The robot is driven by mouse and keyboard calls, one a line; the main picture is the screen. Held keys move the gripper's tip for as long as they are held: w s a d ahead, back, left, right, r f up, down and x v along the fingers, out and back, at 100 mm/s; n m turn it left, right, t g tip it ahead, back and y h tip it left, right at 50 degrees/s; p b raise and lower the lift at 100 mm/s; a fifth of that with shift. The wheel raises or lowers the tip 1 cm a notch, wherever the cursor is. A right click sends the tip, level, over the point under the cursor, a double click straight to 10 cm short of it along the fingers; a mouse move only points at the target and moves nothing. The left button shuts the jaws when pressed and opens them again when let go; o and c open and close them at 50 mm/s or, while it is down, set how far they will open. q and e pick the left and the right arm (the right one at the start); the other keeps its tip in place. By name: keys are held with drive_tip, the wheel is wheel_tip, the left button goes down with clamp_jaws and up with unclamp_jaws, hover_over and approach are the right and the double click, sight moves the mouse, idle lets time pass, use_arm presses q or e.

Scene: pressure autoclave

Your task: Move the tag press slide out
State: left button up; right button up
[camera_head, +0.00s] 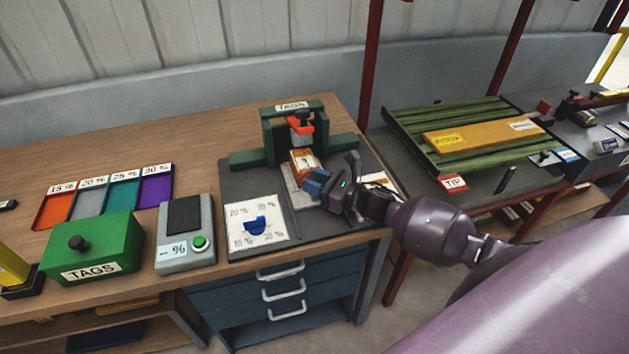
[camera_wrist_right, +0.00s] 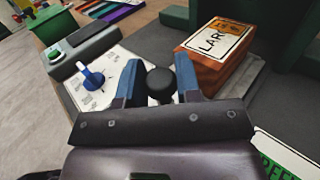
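The tag press (camera_head: 270,135) is a green frame with a TAGS sign and a red-orange and black press head. Its grey slide plate (camera_head: 290,181) lies in front, bearing an orange block (camera_head: 303,160) with a label; the block also shows in the right wrist view (camera_wrist_right: 218,50). My right gripper (camera_head: 318,184) is at the slide's front. In the right wrist view its blue fingers flank a black round knob (camera_wrist_right: 160,88), with no clear gap on either side, so it looks shut on it. The knob is hidden in the head view. My left gripper is not in view.
A white dial card (camera_head: 270,238) with a blue knob lies left of my right gripper. A grey scale (camera_head: 186,250), a green TAGS box (camera_head: 95,252) and coloured trays (camera_head: 54,212) stand further left. A green slatted rack (camera_head: 440,120) stands on the right-hand table.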

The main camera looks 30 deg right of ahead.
clamp_jaws()
drive_tip(key=shift+s, duration=0.1)
drive_tip(key=s+a, duration=0.1)
drive_tip(key=s, duration=0.2)
drive_tip(key=s+p, duration=0.1)
drive_tip(key=s, duration=0.3)
drive_tip(key=s+a, duration=0.1)
drive_tip(key=s, duration=0.3)
drive_tip(key=shift+s+a, duration=0.2)
drive_tip(key=shift+a, duration=0.15)
drive_tip(key=shift+s+a+f+p, duration=0.1)
drive_tip(key=shift+s+f+p, duration=0.1)
drive_tip(key=shift+p, duration=0.1)
drive_tip(key=shift+o, duration=1.9)
unclamp_jaws()
drive_tip(key=shift+s, duration=0.1)
drive_tip(key=shift+o, duration=1.1)
drive_tip(key=shift+s+r, duration=0.1)
drive_tip(key=shift+r, duration=0.05)
